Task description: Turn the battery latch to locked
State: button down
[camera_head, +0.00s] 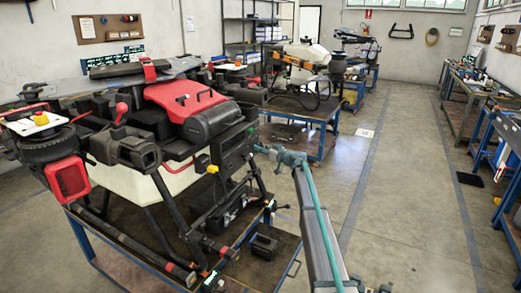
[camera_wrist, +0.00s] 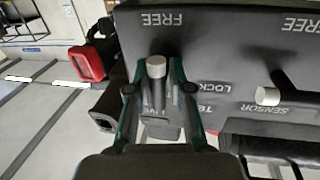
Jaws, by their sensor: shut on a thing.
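In the wrist view, my gripper (camera_wrist: 160,88) is shut on a latch with a grey cylindrical handle (camera_wrist: 156,68), one finger on each side of it. The latch sits on a dark panel (camera_wrist: 215,55) marked FREE above it and LOCK to its right. Its own name label is mostly hidden by my fingers, so I cannot read it. In the head view, my gripper (camera_head: 259,149) is at the right side of the spray drone (camera_head: 130,183), by its black side box (camera_head: 233,146). The latch is too small to make out there.
The drone stands on a blue-framed cart (camera_head: 105,262). Open floor (camera_head: 410,215) lies to the right, with workbenches (camera_head: 470,110) along the far-right wall.

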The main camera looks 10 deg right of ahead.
jog(key=shift+f, duration=0.1)
jog(key=m+b, duration=0.2)
jog(key=b, duration=0.2)
jog(key=shift+f+m, duration=0.15)
jog(key=shift+m, duration=0.15)
jog(key=m+b, duration=0.1)
jog(key=m+g+b, duration=0.1)
jog(key=m, duration=0.1)
jog(key=m+b, duration=0.1)
jog(key=m, duration=0.1)
jog(key=shift+r+g, duration=0.25)
jog(key=shift+g, duration=0.05)
jog(key=m, duration=0.2)
jog(key=m+g+b, duration=0.1)
jog(key=m, duration=0.1)
jog(key=shift+r+m, duration=0.2)
jog(key=shift+m, duration=0.1)
jog(key=m+g, duration=0.1)
jog(key=m, duration=0.2)
jog(key=shift+s+y, duration=0.1)
jog(key=shift+y, duration=0.2)
jog(key=shift+m+g, duration=0.3)
jog(key=c, duration=1.1)
grip_release()
